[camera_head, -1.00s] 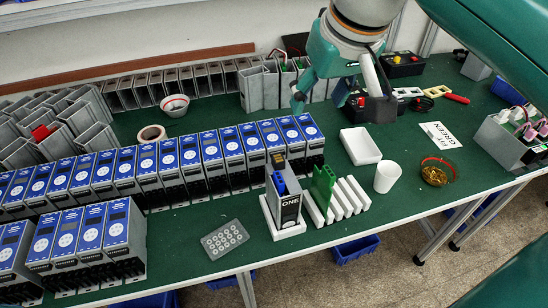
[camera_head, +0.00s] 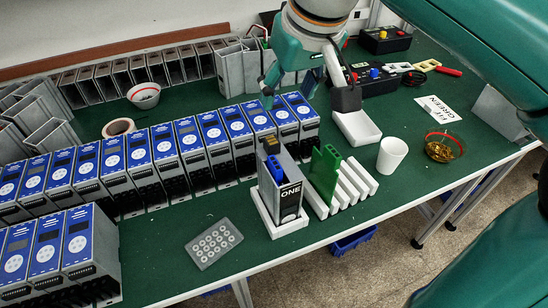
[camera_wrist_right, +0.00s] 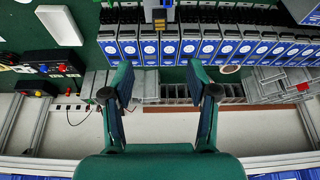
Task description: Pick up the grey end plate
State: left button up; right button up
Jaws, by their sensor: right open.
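A flat grey plate (camera_head: 214,243) with rows of light round spots lies on the green bench near its front edge, in the head view. It is the likeliest grey end plate, though I cannot be sure. My right gripper (camera_head: 290,88) is open and empty above the far end of the row of blue-fronted units, behind and to the right of the plate. In the right wrist view its two fingers (camera_wrist_right: 160,72) stand apart with nothing between them. The plate does not show in that view. My left gripper is not in view.
A unit marked ONE (camera_head: 285,190) stands in a white base, beside a green board (camera_head: 323,172) in a white rack. Rows of blue-fronted units (camera_head: 190,150) fill the left. A white cup (camera_head: 391,155) and a bowl of brass parts (camera_head: 441,148) stand right. Bench around the plate is clear.

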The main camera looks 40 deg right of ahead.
aim_at(272, 141)
jog(key=b+x, duration=0.1)
jog(key=x, duration=1.5)
jog(key=shift+f, duration=0.3)
grip_shut()
